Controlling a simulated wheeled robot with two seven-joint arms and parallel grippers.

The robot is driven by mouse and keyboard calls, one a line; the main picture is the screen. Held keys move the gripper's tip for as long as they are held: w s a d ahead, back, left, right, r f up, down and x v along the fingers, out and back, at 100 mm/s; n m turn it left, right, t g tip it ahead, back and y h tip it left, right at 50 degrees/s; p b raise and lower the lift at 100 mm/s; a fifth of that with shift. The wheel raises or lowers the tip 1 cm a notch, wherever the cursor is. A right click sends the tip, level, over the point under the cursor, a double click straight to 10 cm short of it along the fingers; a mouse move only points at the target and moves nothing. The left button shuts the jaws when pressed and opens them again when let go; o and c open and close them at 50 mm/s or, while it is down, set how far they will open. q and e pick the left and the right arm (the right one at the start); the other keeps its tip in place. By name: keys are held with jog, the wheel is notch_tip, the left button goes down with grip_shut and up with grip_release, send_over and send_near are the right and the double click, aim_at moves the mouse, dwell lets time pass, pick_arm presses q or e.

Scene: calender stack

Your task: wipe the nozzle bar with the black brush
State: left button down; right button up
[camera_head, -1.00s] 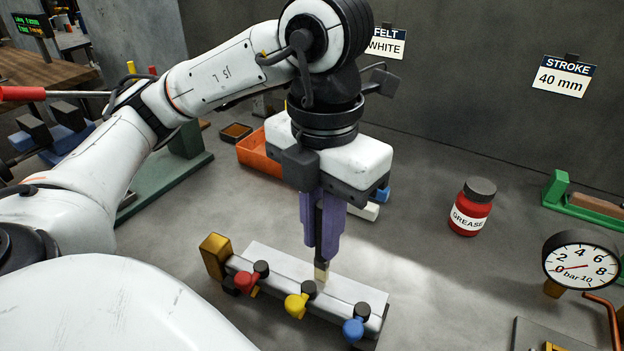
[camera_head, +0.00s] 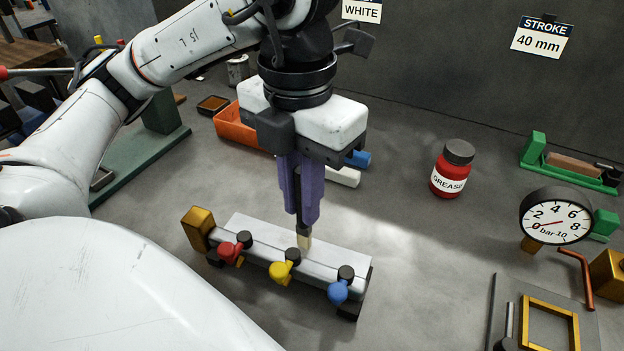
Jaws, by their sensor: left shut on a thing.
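The nozzle bar (camera_head: 325,271) is a long pale grey bar on the bench, with red, yellow and blue knobs along its near side and a yellow block at its left end. My left gripper (camera_head: 300,200), with purple fingers, is above the middle of the bar and shut on the black brush (camera_head: 299,218). The brush points down, its pale bristles at the bar's top behind the yellow knob. They appear to touch it, but I cannot tell for sure. The fingers hide the brush's upper part. My right gripper is not in view.
A red grease jar (camera_head: 452,170) stands at the right of centre. A pressure gauge (camera_head: 556,216) and a plate with a yellow frame (camera_head: 549,328) are at the right. An orange bin (camera_head: 237,130) sits behind my left gripper. The bench between bar and gauge is clear.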

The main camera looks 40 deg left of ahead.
pick_arm(q)
jog(key=shift+s+a+b, duration=0.5)
jog(key=shift+s+a, duration=0.45)
jog(key=shift+a, duration=1.9)
jog(key=shift+w+d+f+p, duration=0.1)
jog(key=shift+w+d+p, duration=0.2)
jog(key=shift+d, duration=0.7)
jog(key=shift+w+d+r+p, duration=0.1)
jog(key=shift+w+d+p, duration=0.25)
jog(key=shift+d, duration=0.6)
jog(key=shift+w+d+f+p, duration=0.1)
jog(key=shift+w+d+p, duration=0.2)
jog(key=shift+d, duration=0.7)
jog(key=d, duration=0.1)
jog(key=w+d, duration=0.1)
jog(key=shift+d, duration=0.4)
jog(key=shift+p, duration=0.3)
notch_tip(320, 180, up, 6)
jog(key=p, duration=0.5)
jog(key=shift+r, duration=0.25)
